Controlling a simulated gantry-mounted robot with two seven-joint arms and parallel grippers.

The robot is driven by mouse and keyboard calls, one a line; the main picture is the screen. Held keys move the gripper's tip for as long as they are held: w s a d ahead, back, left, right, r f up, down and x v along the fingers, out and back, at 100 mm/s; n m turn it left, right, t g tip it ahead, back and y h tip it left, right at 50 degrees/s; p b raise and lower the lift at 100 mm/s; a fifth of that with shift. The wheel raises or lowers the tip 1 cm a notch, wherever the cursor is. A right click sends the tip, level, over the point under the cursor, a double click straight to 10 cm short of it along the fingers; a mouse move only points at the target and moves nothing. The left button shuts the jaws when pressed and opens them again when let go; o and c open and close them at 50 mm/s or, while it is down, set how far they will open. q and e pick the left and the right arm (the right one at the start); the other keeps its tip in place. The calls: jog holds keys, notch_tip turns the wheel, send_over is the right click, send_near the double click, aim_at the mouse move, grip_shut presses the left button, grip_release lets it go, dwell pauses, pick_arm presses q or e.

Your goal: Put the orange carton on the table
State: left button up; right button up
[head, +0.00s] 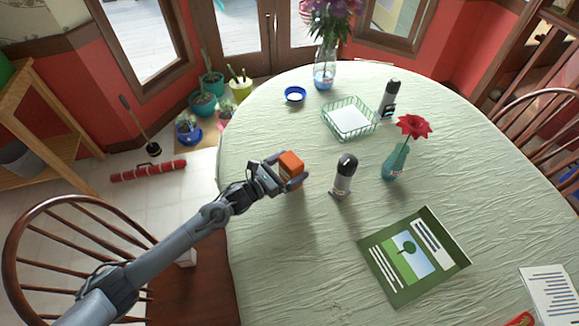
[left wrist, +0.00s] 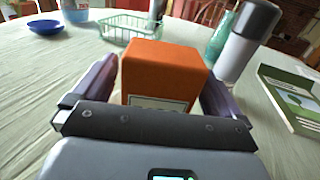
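The orange carton (head: 291,162) is over the left part of the round table (head: 315,275), which has a pale green cloth. My left gripper (head: 284,171) reaches it from the left, with a finger on either side of it. In the left wrist view the orange carton (left wrist: 163,72) sits upright between the two purple-grey fingers, which appear to press on its sides. Its lower part is hidden by the gripper, so I cannot tell whether its base touches the cloth. My right gripper is not in view.
A grey bottle (head: 344,177) stands just right of the carton. Further off are a teal vase with a red flower (head: 395,160), a green wire basket (head: 350,118), a blue bowl (head: 294,95) and another bottle (head: 388,100). A green booklet (head: 412,255) lies front right. The front-left cloth is clear.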

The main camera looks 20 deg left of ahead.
pick_arm(q)
jog(key=shift+r, duration=0.15)
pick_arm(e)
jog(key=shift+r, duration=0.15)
pick_arm(q)
jog(key=shift+s+a, duration=0.1)
jog(key=shift+s, duration=0.05)
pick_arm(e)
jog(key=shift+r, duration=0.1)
pick_arm(q)
jog(key=p+v, duration=0.2)
jog(key=v, duration=0.9)
jog(key=shift+s+a, duration=0.15)
jog(key=shift+s, duration=0.1)
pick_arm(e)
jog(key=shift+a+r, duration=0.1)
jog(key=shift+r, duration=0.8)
